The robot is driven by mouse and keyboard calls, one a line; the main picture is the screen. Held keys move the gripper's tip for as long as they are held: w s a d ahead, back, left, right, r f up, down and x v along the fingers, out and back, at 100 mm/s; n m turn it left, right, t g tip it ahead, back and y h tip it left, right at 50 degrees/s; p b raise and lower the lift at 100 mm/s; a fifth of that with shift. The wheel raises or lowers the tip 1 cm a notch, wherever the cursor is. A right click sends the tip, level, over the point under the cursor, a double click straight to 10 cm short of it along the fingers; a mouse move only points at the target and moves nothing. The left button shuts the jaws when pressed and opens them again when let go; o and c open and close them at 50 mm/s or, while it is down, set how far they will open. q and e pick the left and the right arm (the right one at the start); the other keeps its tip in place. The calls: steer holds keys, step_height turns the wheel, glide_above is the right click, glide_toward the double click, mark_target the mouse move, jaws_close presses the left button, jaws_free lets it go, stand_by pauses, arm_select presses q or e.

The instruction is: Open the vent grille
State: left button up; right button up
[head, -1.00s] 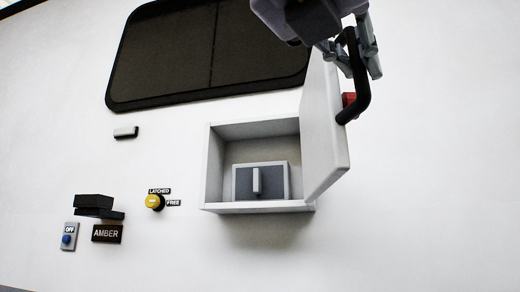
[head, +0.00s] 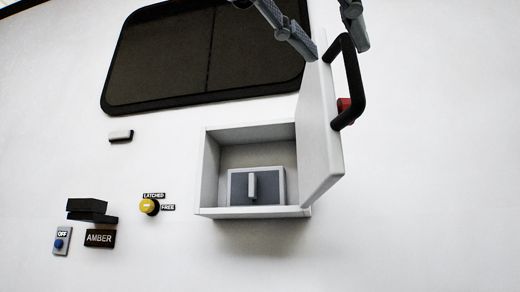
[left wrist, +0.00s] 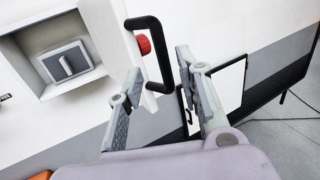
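A white door (head: 320,140) stands swung open at the right side of a white wall box (head: 210,175), with a black bar handle (head: 358,85) on it. Inside the box is a grey panel (head: 270,187) with a light upright lever (head: 252,186). Nothing in view is clearly marked as the vent grille; slats cannot be made out. My left gripper (head: 336,46) is open at the door's top, its fingers apart and either side of the handle's upper end in the picture. In the left wrist view the open fingers (left wrist: 158,64) are empty, with the handle (left wrist: 155,55) beyond them. My right gripper is out of view.
A yellow knob (head: 149,207) with LATCHED and FREE labels is left of the box. Black stacked blocks (head: 90,208), an AMBER plate (head: 100,239) and an OFF switch (head: 62,241) are farther left. A dark window (head: 205,55) is above. A red part (head: 344,105) is behind the handle.

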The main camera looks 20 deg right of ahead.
arm_select(q)
steer(key=v, duration=0.5)
steer(key=shift+s+a, duration=0.25)
steer(key=shift+a, duration=0.05)
steer(key=shift+w, duration=0.1)
